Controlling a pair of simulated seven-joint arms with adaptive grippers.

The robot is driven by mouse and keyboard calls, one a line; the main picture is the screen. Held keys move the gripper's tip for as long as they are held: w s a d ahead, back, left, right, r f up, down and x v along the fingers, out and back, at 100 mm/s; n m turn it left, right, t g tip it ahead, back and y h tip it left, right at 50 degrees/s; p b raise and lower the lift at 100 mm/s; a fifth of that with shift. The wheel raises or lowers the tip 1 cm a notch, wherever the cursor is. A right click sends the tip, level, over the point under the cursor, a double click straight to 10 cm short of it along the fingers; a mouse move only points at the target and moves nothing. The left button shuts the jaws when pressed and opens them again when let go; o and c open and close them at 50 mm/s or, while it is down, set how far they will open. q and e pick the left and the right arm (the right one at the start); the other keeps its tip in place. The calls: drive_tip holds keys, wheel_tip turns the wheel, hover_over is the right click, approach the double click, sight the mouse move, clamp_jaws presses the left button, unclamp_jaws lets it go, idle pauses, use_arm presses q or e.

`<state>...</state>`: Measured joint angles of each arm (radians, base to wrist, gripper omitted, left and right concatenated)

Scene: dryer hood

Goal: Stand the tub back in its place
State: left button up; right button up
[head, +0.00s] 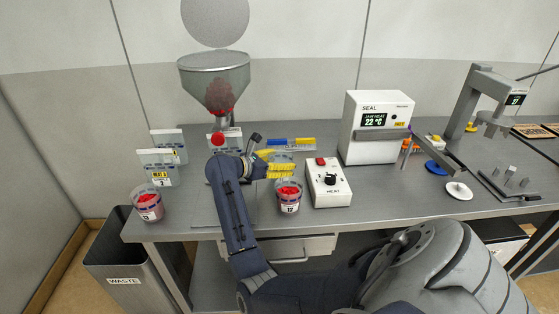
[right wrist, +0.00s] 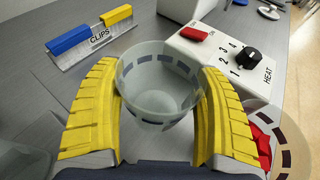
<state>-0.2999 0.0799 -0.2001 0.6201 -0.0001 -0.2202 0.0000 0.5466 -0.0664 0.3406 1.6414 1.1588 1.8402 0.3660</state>
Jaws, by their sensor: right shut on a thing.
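My right gripper (head: 281,170) has yellow fingers and is shut on a clear, empty-looking tub (right wrist: 158,95) with a band of dark marks under its rim. The fingers press on its two sides, and the tub looks upright. In the head view the fingers hide most of it. I cannot tell whether its base touches the table. A tub of red pieces labelled 12 (head: 289,199) stands just in front of the gripper. Another tub of red pieces (head: 148,207) stands at the table's left front corner. My left gripper is not in view.
The HEAT box (head: 328,184) stands close right of the gripper. A clips rack (head: 292,144) is behind, and a hopper of red pieces (head: 218,90) is behind left. Labelled cards (head: 158,168) stand left. The SEAL machine (head: 376,128) stands farther right. A WASTE bin (head: 128,268) is below left.

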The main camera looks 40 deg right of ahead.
drive_tip(key=shift+w+f, duration=0.1)
drive_tip(key=shift+f, duration=0.1)
drive_tip(key=shift+w+d, duration=1.15)
drive_tip(key=shift+w, duration=0.1)
drive_tip(key=shift+w+d+f, duration=0.15)
drive_tip(key=shift+w+f, duration=0.05)
drive_tip(key=shift+f, duration=0.45)
drive_tip(key=shift+f, duration=0.15)
drive_tip(key=o, duration=1.5)
